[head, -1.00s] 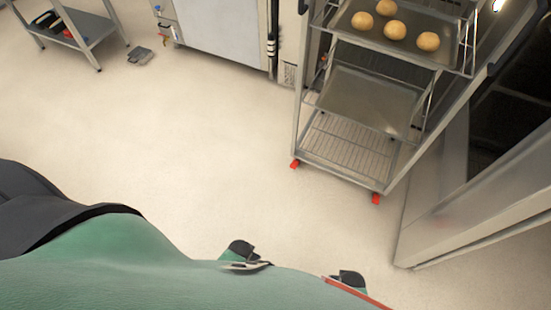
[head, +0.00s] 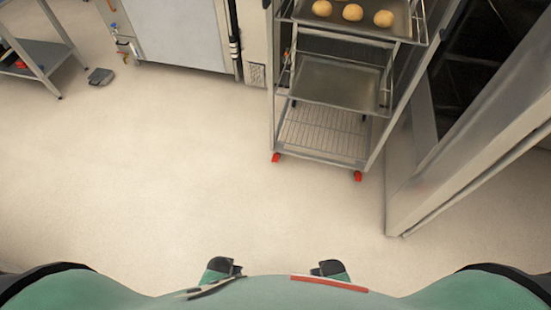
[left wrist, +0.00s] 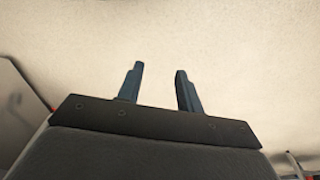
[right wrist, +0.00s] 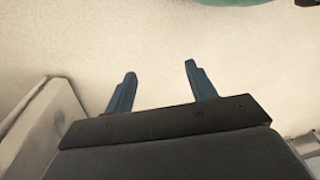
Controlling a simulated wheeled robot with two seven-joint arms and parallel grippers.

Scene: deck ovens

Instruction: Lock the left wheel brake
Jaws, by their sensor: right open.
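The wheeled rack (head: 368,130) stands at the upper right of the head view, with red wheel brake pedals low at its two front corners. The left red brake pedal (head: 276,157) is at the rack's front left foot, close to the floor. The right red brake pedal (head: 358,175) is at the front right foot. I cannot tell whether either pedal is up or down. My left gripper (left wrist: 158,68) is open and empty, with pale floor behind its fingers. My right gripper (right wrist: 160,70) is open and empty over floor. Neither gripper shows clearly in the head view.
The rack carries a tray with dough balls (head: 352,13) and an empty tray (head: 340,84) below. A tall oven door or panel (head: 400,190) stands close on its right. A steel table (head: 42,45) is at the upper left. The floor (head: 190,170) before the rack is clear.

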